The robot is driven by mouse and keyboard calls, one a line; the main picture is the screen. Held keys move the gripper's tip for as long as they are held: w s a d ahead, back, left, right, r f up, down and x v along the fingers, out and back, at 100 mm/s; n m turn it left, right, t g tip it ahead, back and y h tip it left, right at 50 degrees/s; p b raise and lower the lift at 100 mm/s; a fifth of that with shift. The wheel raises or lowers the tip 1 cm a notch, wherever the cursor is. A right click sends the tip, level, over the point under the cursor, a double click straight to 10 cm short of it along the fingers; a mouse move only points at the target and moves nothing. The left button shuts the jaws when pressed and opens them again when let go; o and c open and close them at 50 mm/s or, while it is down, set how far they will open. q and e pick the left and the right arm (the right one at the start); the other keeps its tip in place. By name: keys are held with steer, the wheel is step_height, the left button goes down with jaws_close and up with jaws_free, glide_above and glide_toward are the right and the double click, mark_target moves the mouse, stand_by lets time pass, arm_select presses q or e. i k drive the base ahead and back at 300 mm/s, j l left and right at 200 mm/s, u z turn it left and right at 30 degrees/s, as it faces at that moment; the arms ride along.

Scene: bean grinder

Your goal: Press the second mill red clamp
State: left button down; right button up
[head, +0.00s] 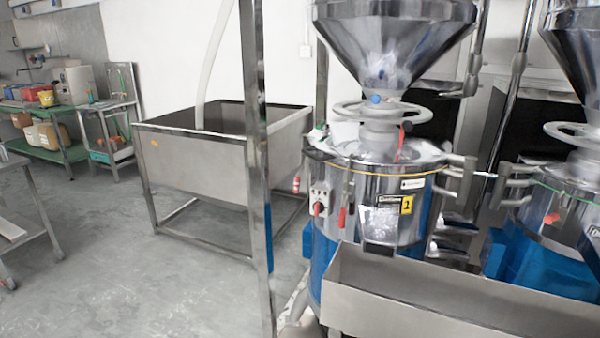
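A steel mill (330,175) with a blue lower body stands right of centre in the head view. Its front carries a yellow label (407,204) that seems to read 1. A red clamp handle (343,213) hangs on its front. A thin red piece (401,140) stands on its lid below the handwheel. A second mill (560,205) stands at the right edge, partly cut off. A small orange-red piece (551,218) shows on its front; I cannot tell whether it is a clamp. Neither of my grippers is in view.
A steel trough (430,290) stands before the mills. A steel post (256,150) rises left of the first mill. A steel tank (205,158) stands behind it. A green shelf (65,155) is at far left. Grey floor (130,285) is open at lower left.

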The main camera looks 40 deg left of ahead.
mark_target(552, 216)
steer(key=u, duration=0.4)
steer(key=i+l+u, duration=0.1)
steer(key=l+u, duration=0.9)
steer(key=l, duration=0.95)
steer(key=k+l+u, duration=0.1)
steer(key=l, duration=0.45)
